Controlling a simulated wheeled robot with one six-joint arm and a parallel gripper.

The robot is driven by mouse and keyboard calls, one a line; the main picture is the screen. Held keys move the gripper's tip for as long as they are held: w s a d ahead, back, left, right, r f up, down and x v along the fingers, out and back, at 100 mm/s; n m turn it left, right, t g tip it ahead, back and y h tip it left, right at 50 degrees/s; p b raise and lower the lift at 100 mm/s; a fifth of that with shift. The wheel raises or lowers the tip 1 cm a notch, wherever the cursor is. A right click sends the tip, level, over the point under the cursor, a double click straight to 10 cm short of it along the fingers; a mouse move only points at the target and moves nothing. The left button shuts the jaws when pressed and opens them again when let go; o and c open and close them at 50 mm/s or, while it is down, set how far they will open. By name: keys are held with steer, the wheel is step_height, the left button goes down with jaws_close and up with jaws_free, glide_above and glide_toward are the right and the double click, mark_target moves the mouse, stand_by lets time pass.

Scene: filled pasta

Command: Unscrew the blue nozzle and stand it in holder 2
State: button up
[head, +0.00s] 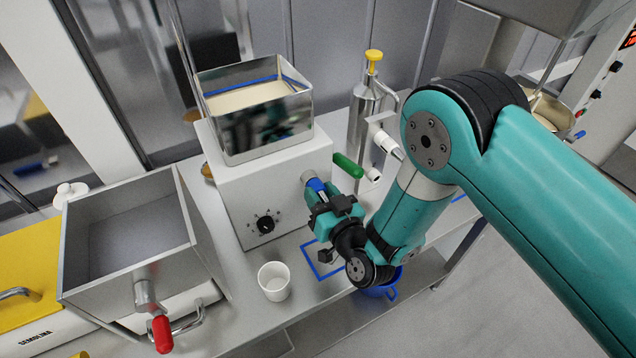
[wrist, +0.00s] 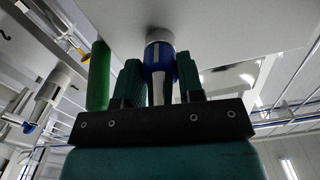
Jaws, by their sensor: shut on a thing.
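The blue nozzle (head: 316,185) is at the front of the white machine with the steel hopper, by a short steel collar (head: 307,176). My gripper (head: 322,192) is shut on the nozzle. In the wrist view the nozzle (wrist: 158,62) stands between my two dark green fingers, with its tapering steel tip toward my palm and the collar (wrist: 160,36) beyond it. I cannot tell how far it is threaded into the collar. I cannot make out holder 2 in either view; my arm covers part of the bench.
A green handle (head: 348,165) is close right of my gripper. A white cup (head: 273,282) and a blue square outline (head: 311,259) are on the bench below. A blue container (head: 388,290) is partly behind my wrist. A steel bin with a red handle (head: 162,334) stands left.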

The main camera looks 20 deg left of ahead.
steer(key=n+p, duration=0.1)
steer(key=n, duration=0.5)
steer(key=shift+a+n, duration=0.1)
steer(key=shift+n, duration=0.3)
steer(key=shift+r, duration=0.1)
steer(key=n+p, duration=0.1)
steer(key=n, duration=0.7)
steer(key=shift+s, duration=0.1)
steer(key=n, duration=0.3)
steer(key=shift+n, duration=0.3)
steer(key=n, duration=0.3)
steer(key=shift+p, duration=0.35)
steer(key=n, duration=0.2)
steer(key=shift+n, duration=0.3)
